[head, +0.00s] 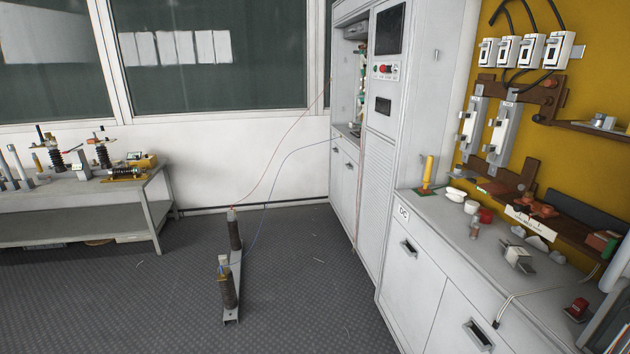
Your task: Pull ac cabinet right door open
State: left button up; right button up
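A tall white cabinet (385,150) with a control panel stands right of centre. Its left section has an open upper bay and shut lower doors (344,180). A low white cabinet (418,275) runs from it toward the front right, with a label (403,213) that seems to read "DC". Its fronts have recessed dark handles (408,248) and (479,336), and they look shut. I see no readable "AC" label, so I cannot tell which cabinet is the AC one. Neither of my grippers is in view.
Two dark insulator posts on a metal base (232,270) stand on the floor, with thin red and blue wires running to the tall cabinet. A grey bench (90,205) with equipment stands left. Floor (310,290) between them and the cabinets looks clear.

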aim_at(349, 183)
jog(key=i+j, duration=0.1)
jog(key=i, duration=0.9)
jog(key=i+j+u, duration=0.1)
jog(key=i, duration=0.95)
